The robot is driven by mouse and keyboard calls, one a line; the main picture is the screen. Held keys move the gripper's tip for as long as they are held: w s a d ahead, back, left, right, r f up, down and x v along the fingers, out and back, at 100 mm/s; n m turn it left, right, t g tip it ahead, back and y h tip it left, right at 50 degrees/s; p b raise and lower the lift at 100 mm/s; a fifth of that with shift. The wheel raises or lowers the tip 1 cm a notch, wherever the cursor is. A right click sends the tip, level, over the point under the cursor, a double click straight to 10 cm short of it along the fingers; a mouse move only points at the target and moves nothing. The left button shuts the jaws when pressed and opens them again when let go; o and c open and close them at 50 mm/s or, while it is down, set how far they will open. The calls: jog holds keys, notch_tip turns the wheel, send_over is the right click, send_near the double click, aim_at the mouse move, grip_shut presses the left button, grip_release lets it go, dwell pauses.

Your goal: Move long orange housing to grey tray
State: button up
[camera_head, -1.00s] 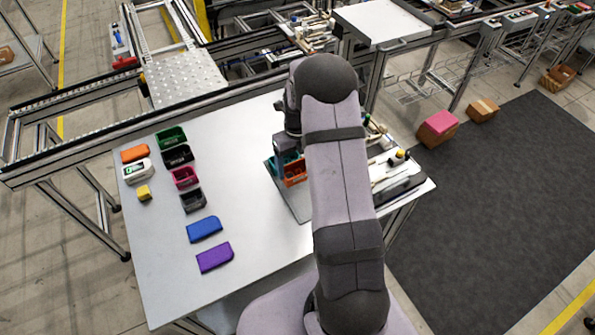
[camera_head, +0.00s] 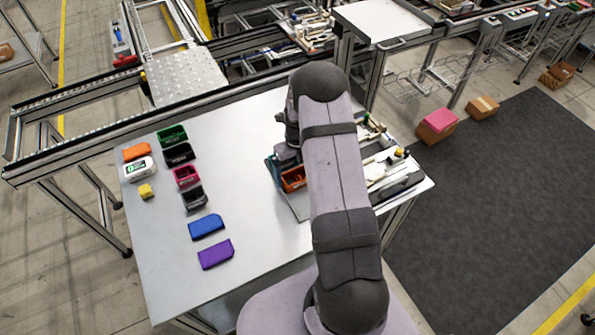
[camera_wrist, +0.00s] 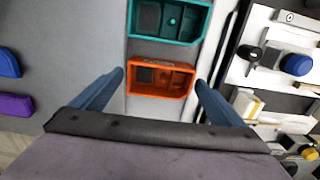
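The long orange housing (camera_head: 293,179) is an open box with inner compartments. It lies on the grey tray (camera_head: 301,208), beside a teal housing (camera_wrist: 168,19). In the wrist view the orange housing (camera_wrist: 160,77) sits between the fingers of my gripper (camera_wrist: 159,82), with its opening facing the camera. The fingers are spread wide, with a visible gap to the housing on each side. The bare grey tray surface (camera_wrist: 152,110) shows below it. In the head view my arm partly covers the tray, and the fingertips are hidden.
Green (camera_head: 172,137), black (camera_head: 178,154), pink (camera_head: 186,176) and dark grey (camera_head: 194,198) housings stand in a column on the left. Orange, white, yellow, blue (camera_head: 207,227) and purple (camera_head: 216,253) parts lie nearby. Tools crowd the right side. The middle table is clear.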

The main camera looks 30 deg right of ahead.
aim_at(296, 181)
jog(key=shift+r, duration=0.1)
notch_tip(296, 181, up, 12)
jog(key=b, duration=0.5)
dwell(0.5)
jog(key=s+a+m, duration=0.7)
jog(key=s+m, duration=0.3)
jog(key=m, duration=0.8)
jog(key=s+a+m, duration=0.7)
jog(key=s+m, duration=0.4)
jog(key=m, duration=0.7)
jog(key=shift+s+a+r, duration=0.25)
jog(key=shift+s+r, duration=0.05)
jog(key=shift+r, duration=0.05)
jog(key=shift+r, duration=0.1)
